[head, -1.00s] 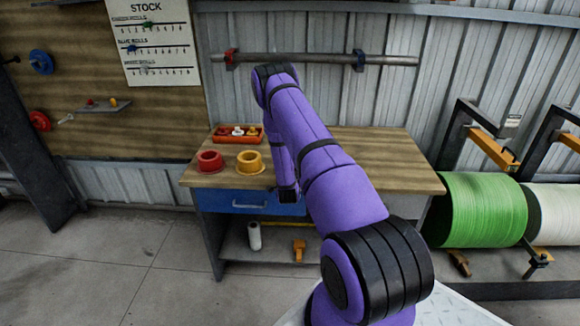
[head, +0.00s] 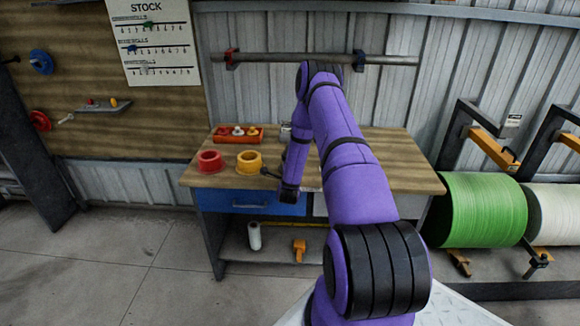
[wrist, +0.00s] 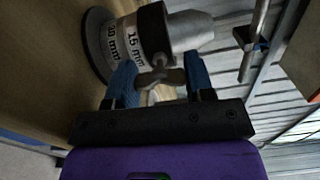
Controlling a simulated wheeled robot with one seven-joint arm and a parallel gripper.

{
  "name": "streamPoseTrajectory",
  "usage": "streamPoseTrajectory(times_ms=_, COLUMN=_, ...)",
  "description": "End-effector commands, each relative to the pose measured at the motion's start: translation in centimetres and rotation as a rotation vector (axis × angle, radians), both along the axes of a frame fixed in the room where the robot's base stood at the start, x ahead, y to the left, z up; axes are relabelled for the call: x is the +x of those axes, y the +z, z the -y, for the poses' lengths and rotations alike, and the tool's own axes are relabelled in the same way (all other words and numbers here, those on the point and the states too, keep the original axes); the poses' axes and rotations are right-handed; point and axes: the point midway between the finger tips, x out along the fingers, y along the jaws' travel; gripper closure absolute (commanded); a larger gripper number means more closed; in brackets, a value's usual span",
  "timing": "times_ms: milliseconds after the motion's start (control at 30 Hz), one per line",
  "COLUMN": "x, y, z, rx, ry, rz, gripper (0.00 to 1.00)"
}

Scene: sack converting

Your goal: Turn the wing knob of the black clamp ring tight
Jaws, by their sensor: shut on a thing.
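In the wrist view, a black clamp ring (wrist: 155,34) sits around a stepped metal piece (wrist: 190,30) marked "15 mm" and "30 mm". Its grey-brown wing knob (wrist: 161,77) points towards me. My gripper (wrist: 160,71) has one blue finger on each side of the wing knob and is shut on it. In the head view, my arm hides most of this spot. A small grey part (head: 285,132) shows just left of the arm, and I cannot tell the ring or knob there.
The wooden bench (head: 395,170) holds a red ring (head: 209,161), a yellow ring (head: 249,161) and an orange tray (head: 238,134) of small parts left of my arm. A metal bar (head: 395,60) runs along the wall behind. The bench's right side is clear.

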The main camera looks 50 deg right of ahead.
Motion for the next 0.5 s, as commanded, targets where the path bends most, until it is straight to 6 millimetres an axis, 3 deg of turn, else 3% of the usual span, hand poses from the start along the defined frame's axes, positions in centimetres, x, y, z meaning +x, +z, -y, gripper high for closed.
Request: streamPoseTrajectory(times_ms=500, x=-0.16, y=-0.12, z=0.11, rx=0.329, ry=-0.004, rz=0.367, gripper=0.75)
